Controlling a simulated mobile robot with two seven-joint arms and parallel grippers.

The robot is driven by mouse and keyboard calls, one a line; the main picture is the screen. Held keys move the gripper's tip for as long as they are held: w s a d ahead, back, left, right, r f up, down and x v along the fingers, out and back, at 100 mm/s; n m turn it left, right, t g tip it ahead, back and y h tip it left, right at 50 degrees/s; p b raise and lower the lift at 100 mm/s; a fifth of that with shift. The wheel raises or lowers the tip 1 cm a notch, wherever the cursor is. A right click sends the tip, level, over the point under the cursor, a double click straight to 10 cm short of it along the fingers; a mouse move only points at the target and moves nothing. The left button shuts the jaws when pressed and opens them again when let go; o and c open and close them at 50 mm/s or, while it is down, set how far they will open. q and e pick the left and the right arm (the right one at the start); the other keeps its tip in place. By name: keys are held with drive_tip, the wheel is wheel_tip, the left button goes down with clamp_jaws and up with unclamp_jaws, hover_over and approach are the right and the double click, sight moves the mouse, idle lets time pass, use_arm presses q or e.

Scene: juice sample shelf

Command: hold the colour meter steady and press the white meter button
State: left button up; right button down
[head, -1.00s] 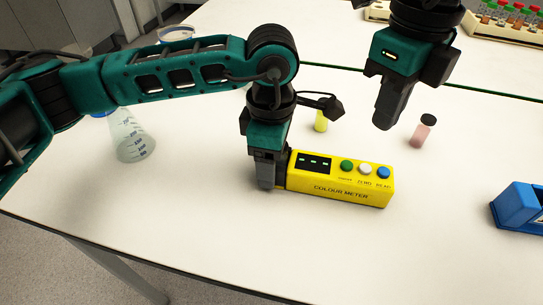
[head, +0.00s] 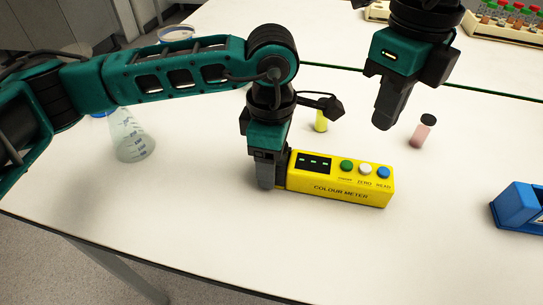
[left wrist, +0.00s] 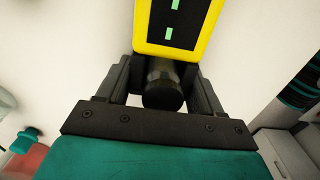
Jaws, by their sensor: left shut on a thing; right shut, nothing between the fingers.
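The yellow colour meter (head: 335,196) lies on the white table, with a dark display at its left and green, white and blue buttons in a row. The white button (head: 365,169) is the middle one. My left gripper (head: 266,184) is shut at the meter's left end. In the left wrist view its fingers (left wrist: 163,90) stand either side of a dark round piece (left wrist: 163,88) at the end of the meter (left wrist: 202,38). My right gripper (head: 382,124) is shut and empty, above and behind the buttons, apart from the meter.
A pink vial with a dark cap (head: 424,131) stands right of my right gripper. A yellow-green vial (head: 321,123) stands behind the meter. A flask (head: 130,140) is at the left, a blue holder (head: 520,208) at the right edge. The table in front of the meter is clear.

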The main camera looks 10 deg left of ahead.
drive_tip(key=s+a+y, duration=0.3)
drive_tip(key=a, duration=0.1)
drive_tip(key=m+t+y, duration=0.4)
drive_tip(key=m+y, duration=0.1)
drive_tip(key=m, duration=0.1)
hover_over(372, 170)
drive_tip(key=shift+s+a+f, duration=0.1)
drive_tip(key=shift+s+f, duration=0.1)
drive_tip(key=shift+f, duration=1.8)
drive_tip(key=shift+s+a+f, duration=0.1)
drive_tip(key=shift+s+f, duration=0.05)
drive_tip(key=shift+f, duration=1.8)
drive_tip(key=shift+f, duration=0.15)
